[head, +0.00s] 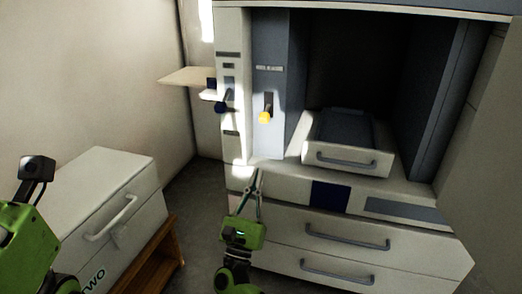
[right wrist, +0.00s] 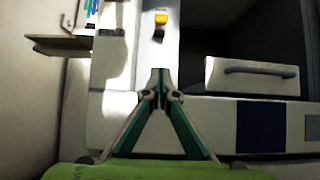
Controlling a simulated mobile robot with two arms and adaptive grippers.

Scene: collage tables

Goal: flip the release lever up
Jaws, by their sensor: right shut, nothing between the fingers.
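The release lever (head: 265,117) has a yellow tip and sits in a dark slot on the grey upright panel of the cabinet. Its tip points down and outward. In the right wrist view the yellow tip (right wrist: 161,18) shows above my fingertips. My right gripper (head: 258,174) is shut and empty. It points up, below the lever and apart from it, in front of the cabinet's lower front. In the right wrist view its fingertips (right wrist: 160,76) meet in a point. Part of my left arm shows at the left edge, but its fingers are not in view.
A dark blue knob (head: 221,107) sticks out on the white column left of the lever. A drawer-like tray (head: 345,158) stands in the dark bay at right. A white box (head: 95,195) rests on a wooden stand (head: 150,262) at left. A small shelf (head: 188,76) juts out behind.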

